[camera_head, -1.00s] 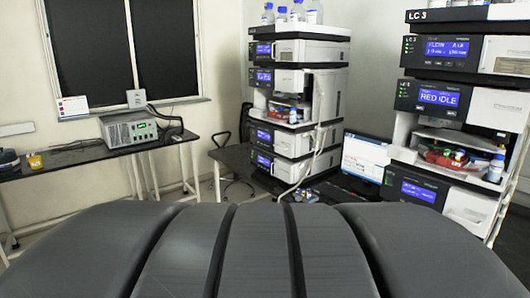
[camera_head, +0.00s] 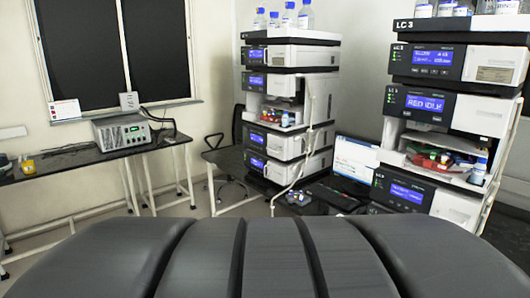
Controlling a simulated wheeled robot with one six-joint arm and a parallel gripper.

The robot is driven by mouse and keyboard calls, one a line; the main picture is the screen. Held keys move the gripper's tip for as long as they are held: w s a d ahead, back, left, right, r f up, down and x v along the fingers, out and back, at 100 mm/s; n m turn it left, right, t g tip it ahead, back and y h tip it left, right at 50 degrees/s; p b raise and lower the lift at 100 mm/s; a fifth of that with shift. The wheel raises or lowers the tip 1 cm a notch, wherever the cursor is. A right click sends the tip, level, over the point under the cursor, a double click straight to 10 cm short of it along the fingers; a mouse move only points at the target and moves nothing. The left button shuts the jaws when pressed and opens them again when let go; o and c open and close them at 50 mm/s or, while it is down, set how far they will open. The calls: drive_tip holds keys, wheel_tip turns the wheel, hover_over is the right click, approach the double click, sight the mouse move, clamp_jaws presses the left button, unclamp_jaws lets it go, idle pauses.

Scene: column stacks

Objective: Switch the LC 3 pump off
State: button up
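The LC 3 stack (camera_head: 462,150) stands at the right, labelled "LC 3" on its top tray (camera_head: 418,25). Its upper module (camera_head: 430,60) has a lit blue display with small text, blurred. The module below (camera_head: 424,104) has a lit blue display that seems to read "RED IDLE". A lower module (camera_head: 402,190) also has a lit display, its text unreadable. Small green lights show at the left of the upper two panels. I cannot tell which module is the pump. My gripper is not in view.
A second stack (camera_head: 290,110) stands in the middle on a dark bench. A laptop (camera_head: 356,158) sits between the stacks. Bottles top both stacks. A grey instrument (camera_head: 122,131) is on the left table (camera_head: 60,165). My own dark body fills the bottom.

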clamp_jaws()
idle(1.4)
